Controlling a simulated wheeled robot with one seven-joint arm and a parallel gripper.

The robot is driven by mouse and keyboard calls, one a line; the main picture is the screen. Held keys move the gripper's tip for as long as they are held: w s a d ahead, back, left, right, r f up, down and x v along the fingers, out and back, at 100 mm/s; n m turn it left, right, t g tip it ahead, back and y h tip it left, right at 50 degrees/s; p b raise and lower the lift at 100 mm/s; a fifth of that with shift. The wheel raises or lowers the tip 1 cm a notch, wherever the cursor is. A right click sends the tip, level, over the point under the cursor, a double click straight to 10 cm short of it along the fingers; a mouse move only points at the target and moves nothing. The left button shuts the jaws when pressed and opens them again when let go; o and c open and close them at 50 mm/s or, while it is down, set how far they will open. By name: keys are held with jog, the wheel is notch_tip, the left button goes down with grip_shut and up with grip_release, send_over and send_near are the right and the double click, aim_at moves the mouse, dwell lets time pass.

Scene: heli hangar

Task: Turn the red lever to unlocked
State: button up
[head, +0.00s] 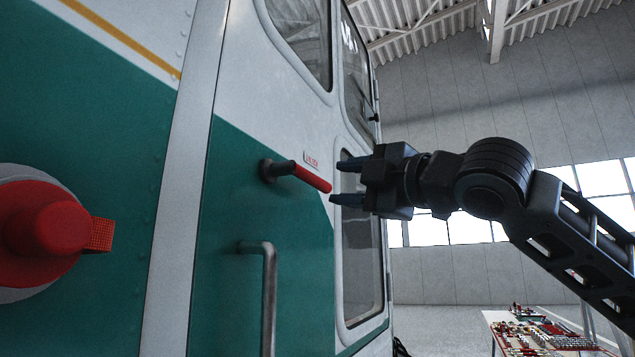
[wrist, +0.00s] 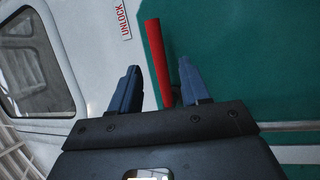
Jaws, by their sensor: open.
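The red lever (head: 312,178) sticks out from a dark pivot (head: 267,170) on the green and white helicopter door. It slants down to the right, below a small label (head: 311,160). My gripper (head: 342,182) is open just right of the lever's free end in the head view. In the wrist view, the red lever (wrist: 158,58) reaches between the two blue fingers of my gripper (wrist: 157,90), closer to the right finger. The label (wrist: 124,18) reads UNLOCK there. I cannot tell whether a finger touches the lever.
A grey grab handle (head: 268,290) stands out from the door below the lever. A red round fitting (head: 45,230) juts out at the left. Door windows (head: 362,250) lie behind my gripper. A table with small parts (head: 540,335) stands at the lower right.

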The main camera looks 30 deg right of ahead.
aim_at(321, 183)
jog(key=shift+w+r, duration=0.3)
jog(key=shift+w, duration=0.2)
jog(key=p+x, duration=0.2)
jog(key=x, duration=0.4)
jog(key=shift+w+a, duration=0.1)
jog(key=shift+w, duration=0.3)
grip_shut()
